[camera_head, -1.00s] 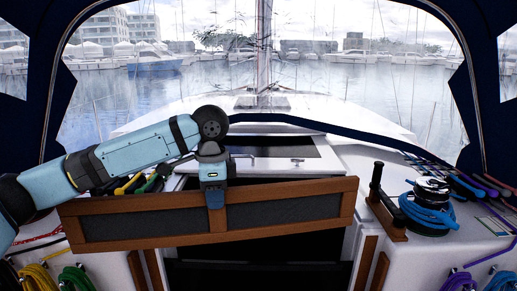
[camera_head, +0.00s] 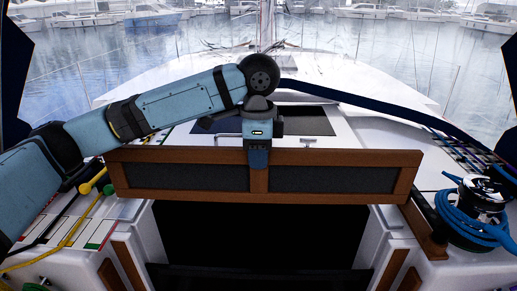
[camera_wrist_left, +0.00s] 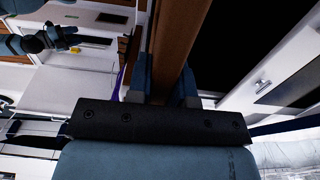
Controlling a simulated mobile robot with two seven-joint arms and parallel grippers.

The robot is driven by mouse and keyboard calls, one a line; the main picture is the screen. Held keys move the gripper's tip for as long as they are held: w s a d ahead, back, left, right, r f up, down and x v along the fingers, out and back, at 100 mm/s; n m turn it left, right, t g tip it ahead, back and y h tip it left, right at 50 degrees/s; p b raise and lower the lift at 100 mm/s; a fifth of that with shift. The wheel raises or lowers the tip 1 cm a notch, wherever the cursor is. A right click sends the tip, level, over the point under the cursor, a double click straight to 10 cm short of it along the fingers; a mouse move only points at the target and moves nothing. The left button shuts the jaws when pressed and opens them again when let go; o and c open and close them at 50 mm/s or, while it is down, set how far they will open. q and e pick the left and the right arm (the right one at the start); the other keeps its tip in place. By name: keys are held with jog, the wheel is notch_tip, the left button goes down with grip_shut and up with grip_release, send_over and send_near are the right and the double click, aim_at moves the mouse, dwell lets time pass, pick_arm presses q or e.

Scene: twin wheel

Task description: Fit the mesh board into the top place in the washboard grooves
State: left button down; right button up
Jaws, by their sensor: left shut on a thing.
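The mesh board (camera_head: 185,177) is a long brown wooden frame with two dark mesh panels and a middle post. My left gripper (camera_head: 258,158) is shut on its top edge at the middle post. The board hangs nearly level across the top of the dark companionway opening (camera_head: 262,235), its ends reaching past both sides. In the left wrist view, the fingers (camera_wrist_left: 163,78) lie on either side of the board's brown wood (camera_wrist_left: 176,45). Wooden strips flank the opening at left (camera_head: 117,275) and right (camera_head: 391,270). The grooves cannot be made out. My right gripper is not in view.
A winch with blue rope (camera_head: 475,210) stands at the right, beside a wooden block (camera_head: 427,235) near the board's right end. Yellow rope (camera_head: 75,228) lies at the left. The white deck (camera_head: 345,98) with a dark hatch extends behind the board.

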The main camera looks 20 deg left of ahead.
aim_at(257, 202)
pick_arm(q)
jog(key=shift+s+r, duration=0.15)
jog(key=shift+s, duration=0.05)
jog(key=shift+w+f+p, duration=0.1)
jog(key=shift+f+p, duration=0.9)
jog(key=shift+f, duration=4)
jog(key=shift+p, duration=0.5)
jog(key=shift+f, duration=0.1)
jog(key=shift+p, duration=0.5)
jog(key=shift+p, duration=0.5)
